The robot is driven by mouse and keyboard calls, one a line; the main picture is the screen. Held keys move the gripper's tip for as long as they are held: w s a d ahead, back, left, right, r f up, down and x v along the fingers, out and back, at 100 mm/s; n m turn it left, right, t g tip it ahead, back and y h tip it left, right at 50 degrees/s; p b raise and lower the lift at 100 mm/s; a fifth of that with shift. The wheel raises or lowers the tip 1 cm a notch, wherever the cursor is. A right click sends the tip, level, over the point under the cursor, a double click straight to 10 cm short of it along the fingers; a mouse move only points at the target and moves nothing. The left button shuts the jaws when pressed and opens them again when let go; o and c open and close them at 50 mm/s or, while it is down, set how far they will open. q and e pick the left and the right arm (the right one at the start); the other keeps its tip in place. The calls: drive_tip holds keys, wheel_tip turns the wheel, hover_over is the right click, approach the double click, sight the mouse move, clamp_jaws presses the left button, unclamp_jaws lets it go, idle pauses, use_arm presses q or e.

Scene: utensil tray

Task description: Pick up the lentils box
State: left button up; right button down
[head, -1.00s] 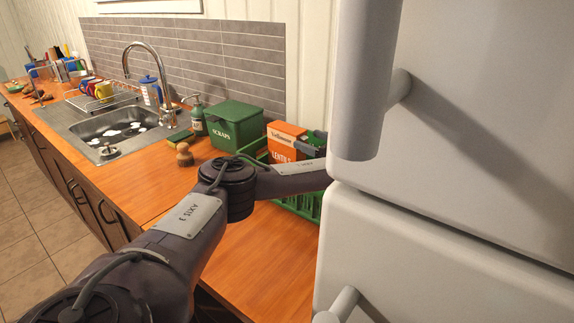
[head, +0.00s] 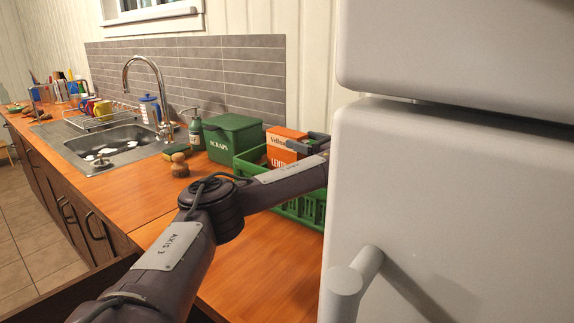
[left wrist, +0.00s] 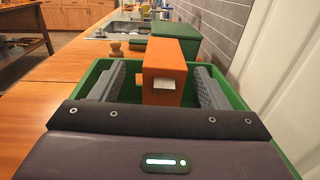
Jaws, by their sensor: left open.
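The lentils box (head: 279,152) is orange and white and stands upright in a green crate (head: 303,208) on the counter. In the left wrist view the orange box (left wrist: 172,58) stands ahead, between my two fingers, with gaps to both sides. My left gripper (head: 308,143) is open at the box's right side in the head view, its grey fingers partly in front of the box. In the left wrist view the gripper (left wrist: 162,78) reaches over the crate's near part. The box's lower part is hidden by the crate and my arm. My right gripper is not in view.
A white fridge (head: 440,200) stands close on the right of the crate. The counter in front of the crate is clear.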

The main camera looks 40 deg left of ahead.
sight(294, 133)
use_arm(q)
drive_tip(key=shift+w+a, duration=0.1)
drive_tip(key=shift+a, duration=2.3)
drive_tip(key=shift+c, duration=0.4)
clamp_jaws()
